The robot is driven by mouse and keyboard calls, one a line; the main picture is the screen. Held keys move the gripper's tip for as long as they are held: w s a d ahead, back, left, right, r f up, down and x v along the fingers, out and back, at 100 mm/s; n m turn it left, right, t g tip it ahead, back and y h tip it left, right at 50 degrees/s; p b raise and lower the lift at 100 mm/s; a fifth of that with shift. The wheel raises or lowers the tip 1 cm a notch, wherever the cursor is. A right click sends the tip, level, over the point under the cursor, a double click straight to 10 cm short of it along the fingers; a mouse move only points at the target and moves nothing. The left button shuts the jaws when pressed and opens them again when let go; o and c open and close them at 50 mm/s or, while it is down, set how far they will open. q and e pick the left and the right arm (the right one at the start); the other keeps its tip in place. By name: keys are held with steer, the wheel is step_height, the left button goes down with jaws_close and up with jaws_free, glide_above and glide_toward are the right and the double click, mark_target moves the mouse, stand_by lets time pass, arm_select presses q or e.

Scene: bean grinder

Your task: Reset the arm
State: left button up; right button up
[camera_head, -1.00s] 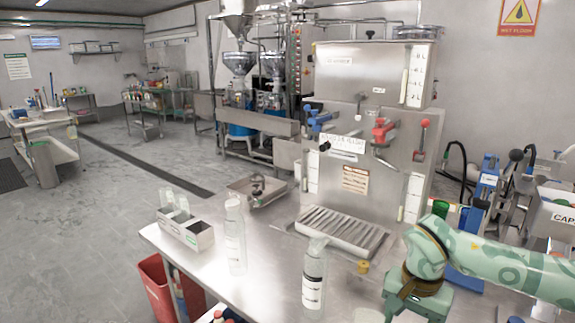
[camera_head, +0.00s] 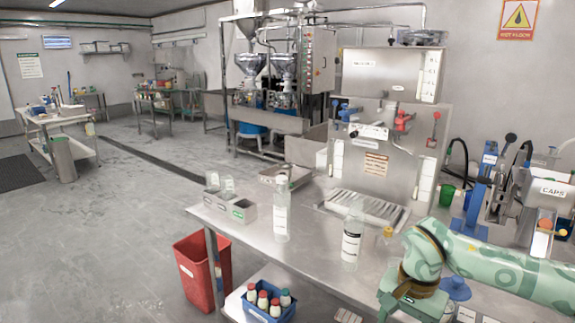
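My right arm (camera_head: 505,265), pale green with darker patterns, comes in from the right and bends down over the near right part of the steel bench. My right gripper (camera_head: 413,302) hangs from its dark brown wrist at the bottom edge; its fingertips are out of frame, so I cannot tell if it is open or holding anything. My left arm and gripper are not in view.
Two clear labelled bottles stand on the bench (camera_head: 318,232), one (camera_head: 281,212) left of the other (camera_head: 352,238). A steel dispensing machine (camera_head: 385,120) stands behind. A red bin (camera_head: 201,272) and a blue crate (camera_head: 268,309) of small bottles are lower down. The floor at left is open.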

steer(key=w+a+f+m+t+y, duration=0.1)
steer(key=a+f+m+t+y, duration=0.2)
steer(key=a+f+m+y, duration=1.25)
steer(key=s+d+f+m+t+h, duration=0.2)
steer(key=d+f+m+t+h, duration=0.15)
steer(key=f+m, duration=0.6)
steer(key=s+d+f+m+t+h, duration=0.1)
steer(key=d+f+m+t+h, duration=0.3)
steer(key=m, duration=1)
steer(key=s+d+f+m+g+h, duration=0.1)
steer(key=s+d+f+m+h, duration=0.1)
steer(key=s+d+f+m, duration=0.25)
steer(key=s+d+f+m+g+h, duration=0.1)
steer(key=s+f+m+h, duration=0.15)
steer(key=s+f, duration=0.45)
steer(key=s+d+f+m+g+h, duration=0.1)
steer(key=s+d+f+m+h, duration=0.15)
steer(key=s+f+m, duration=0.35)
steer(key=s+d+f+m+g, duration=0.1)
steer(key=s+m+g, duration=0.1)
steer(key=s, duration=0.8)
steer(key=s+d+f+m+g+h, duration=0.1)
steer(key=s+f+m+g, duration=0.1)
steer(key=s, duration=0.8)
steer(key=s+d+f+m+g, duration=0.1)
steer(key=s+d+m+g, duration=0.1)
steer(key=s, duration=0.8)
steer(key=shift+s+f+m+g+h, duration=0.3)
steer(key=shift+m+g, duration=0.25)
steer(key=shift+m, duration=0.65)
